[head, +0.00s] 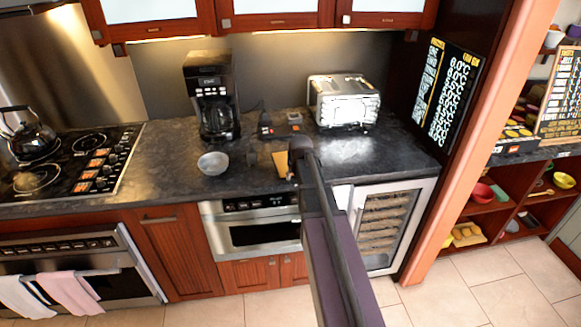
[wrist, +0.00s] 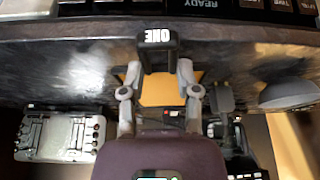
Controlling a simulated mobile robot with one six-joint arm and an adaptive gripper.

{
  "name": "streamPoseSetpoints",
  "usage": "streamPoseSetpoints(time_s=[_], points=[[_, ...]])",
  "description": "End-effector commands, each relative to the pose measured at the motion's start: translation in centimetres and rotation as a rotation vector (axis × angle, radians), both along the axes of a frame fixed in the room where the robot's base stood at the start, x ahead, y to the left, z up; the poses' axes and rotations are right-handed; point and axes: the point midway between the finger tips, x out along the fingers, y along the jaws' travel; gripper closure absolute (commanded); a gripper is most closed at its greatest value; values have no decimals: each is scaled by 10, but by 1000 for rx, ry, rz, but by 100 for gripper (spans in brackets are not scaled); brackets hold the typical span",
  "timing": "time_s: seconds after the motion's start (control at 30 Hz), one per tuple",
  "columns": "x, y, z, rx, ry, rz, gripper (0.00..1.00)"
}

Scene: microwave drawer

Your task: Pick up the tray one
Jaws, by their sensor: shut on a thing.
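A black piece labelled ONE (wrist: 158,38), which I take as part of tray one, sits between my gripper's fingertips (wrist: 158,72) in the wrist view. My gripper is shut on it, a finger on each side. A flat tan-yellow surface (wrist: 157,92) shows behind it; I cannot tell if it belongs to the tray. In the head view my gripper (head: 300,148) is over the counter's front part, above the microwave drawer (head: 252,226). A tan piece (head: 281,163) shows just left of it. My arm hides most of the tray there.
A grey bowl (head: 213,163) and a small dark cup (head: 251,158) are left of my gripper on the dark counter (head: 180,180). A coffee maker (head: 211,95) and a silver toaster (head: 343,101) stand behind. The stove (head: 70,160) is far left.

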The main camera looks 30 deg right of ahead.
Motion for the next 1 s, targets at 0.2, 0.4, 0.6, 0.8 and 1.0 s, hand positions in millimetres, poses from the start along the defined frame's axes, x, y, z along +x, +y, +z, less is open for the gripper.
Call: streamPoseSetpoints(time_s=[0.2,0.4,0.6,0.8,1.0], points=[[-50,10,5,0,-1,0,100],[-75,15,8,-1,-1,1,100],[-86,16,8,-1,-1,1,100],[-87,16,8,1,0,1,100],[-87,16,8,1,0,1,100]])
